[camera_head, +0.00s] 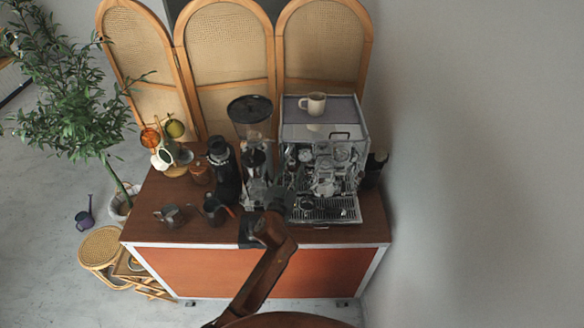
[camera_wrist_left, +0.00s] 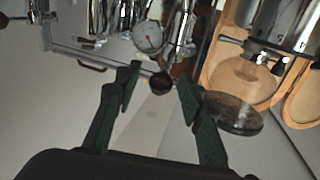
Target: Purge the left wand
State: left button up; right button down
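The chrome espresso machine (camera_head: 322,125) stands at the right of the cart. My left gripper (camera_head: 278,197) is at the machine's front left, and the arm hides part of that area. In the left wrist view, which looks upside down, my left gripper (camera_wrist_left: 158,86) is open. A round black knob (camera_wrist_left: 161,83) on the machine shows in the gap between the fingertips; I cannot tell whether they touch it. A pressure gauge (camera_wrist_left: 148,37) is beside it. The left wand cannot be made out clearly. My right gripper is not in view.
A grinder (camera_head: 250,115) stands close to the machine's left; its hopper lid (camera_wrist_left: 232,112) is near a finger in the wrist view. A black bottle (camera_head: 222,170), metal pitcher (camera_head: 171,215) and dark pitcher (camera_head: 214,210) stand further left. A mug (camera_head: 313,103) sits on the machine.

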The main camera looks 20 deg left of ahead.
pick_arm(q)
jog(key=shift+w, duration=0.2)
jog(key=shift+c, duration=0.3)
grip_shut()
